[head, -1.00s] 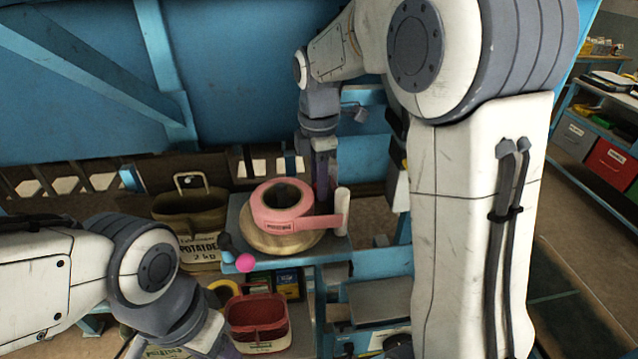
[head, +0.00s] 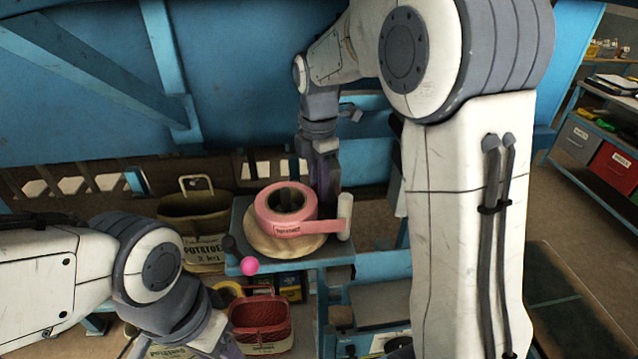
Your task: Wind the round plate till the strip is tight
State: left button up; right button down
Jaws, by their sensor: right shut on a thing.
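The round plate (head: 268,246) is a pale wooden disc on a small blue stand. A roll of pink strip (head: 262,215) with a label lies on it. The strip's free end runs right to an upright white roller (head: 345,212); I cannot tell how tight it is. My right gripper (head: 325,186) points down at the back right of the roll. It is shut at the plate's far side; its tips and the part it grips are hidden behind the roll. My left gripper (head: 228,348) is low at the bottom edge, mostly cut off, away from the plate.
A bright pink ball (head: 250,266) on a dark lever sits at the stand's (head: 305,262) front left corner. Shelves with bins (head: 612,165) are far right.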

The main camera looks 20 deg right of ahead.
jog(key=shift+w+a, duration=0.1)
jog(key=c, duration=0.6)
grip_release()
jog(key=shift+c, duration=0.2)
jog(key=shift+r, duration=0.1)
jog(key=shift+r, duration=0.25)
notch_tip(320, 180, up, 10)
jog(key=b, duration=0.2)
jog(key=shift+a+f, duration=0.1)
jog(key=shift+f, duration=0.05)
